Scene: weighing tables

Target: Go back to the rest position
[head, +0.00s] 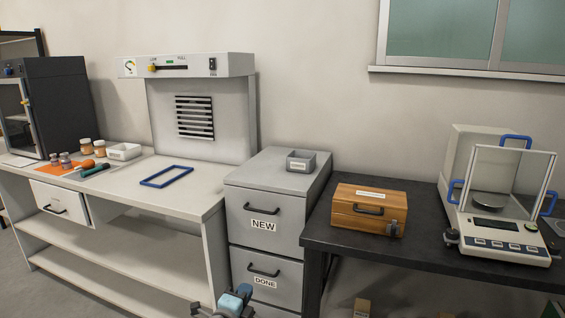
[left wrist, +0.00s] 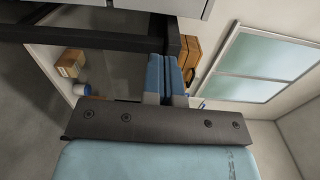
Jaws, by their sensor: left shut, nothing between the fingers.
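My left gripper (head: 237,300) shows at the bottom of the head view, in front of the grey drawer cabinet. In the left wrist view its blue fingers (left wrist: 166,78) are together with nothing between them. It is apart from the furniture in the head view. My right gripper is in neither view.
A grey cabinet (head: 240,235) with drawers labelled NEW and DONE stands between a white bench (head: 125,190) and a dark table (head: 325,235). A grey bin (head: 301,161) sits on the cabinet. The table holds a wooden box (head: 369,209) and a balance (head: 492,228).

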